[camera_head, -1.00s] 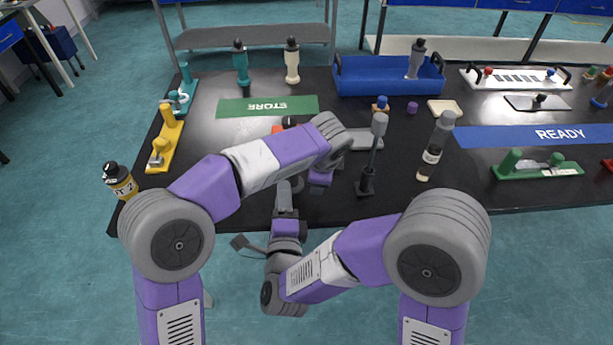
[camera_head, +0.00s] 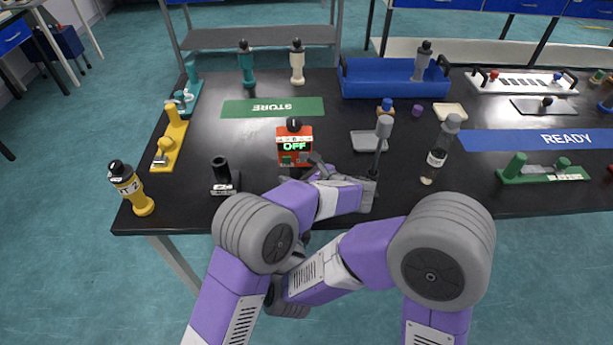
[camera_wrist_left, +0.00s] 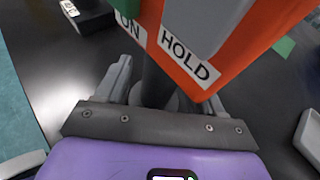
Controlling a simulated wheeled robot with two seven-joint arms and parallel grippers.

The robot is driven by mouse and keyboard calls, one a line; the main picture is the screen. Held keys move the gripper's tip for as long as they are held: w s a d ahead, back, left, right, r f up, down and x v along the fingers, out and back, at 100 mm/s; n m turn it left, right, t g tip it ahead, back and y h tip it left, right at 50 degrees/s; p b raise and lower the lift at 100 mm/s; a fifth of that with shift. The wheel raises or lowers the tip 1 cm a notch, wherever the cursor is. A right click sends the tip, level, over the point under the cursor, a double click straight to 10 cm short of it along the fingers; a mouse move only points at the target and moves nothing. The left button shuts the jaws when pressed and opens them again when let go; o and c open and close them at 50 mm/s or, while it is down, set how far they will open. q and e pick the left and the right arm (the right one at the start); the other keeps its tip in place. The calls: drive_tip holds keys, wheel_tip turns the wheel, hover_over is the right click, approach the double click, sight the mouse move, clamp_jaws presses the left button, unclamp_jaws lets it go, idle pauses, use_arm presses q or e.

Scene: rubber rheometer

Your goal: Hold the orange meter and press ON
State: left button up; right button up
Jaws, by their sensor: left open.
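The orange meter (camera_head: 295,135) stands upright on the black table, with a black knob on top. Its screen reads OFF in green, and small buttons show below it. In the left wrist view the meter (camera_wrist_left: 255,45) fills the top, tilted in the picture, with labels ON and HOLD. My left gripper (camera_head: 314,163) is open at the meter's lower right side in the head view. In the wrist view its fingers lie on either side of a dark post below the meter; I cannot tell whether they touch it.
A black stand (camera_head: 225,178) and a yellow bottle (camera_head: 133,190) are left of the meter. A grey tray (camera_head: 370,141), a grey-headed tool (camera_head: 382,145) and a clear bottle (camera_head: 440,150) are right.

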use_arm(q)
drive_tip(key=shift+x, duration=1.15)
drive_tip(key=c, duration=1.2)
use_arm(e)
clamp_jaws()
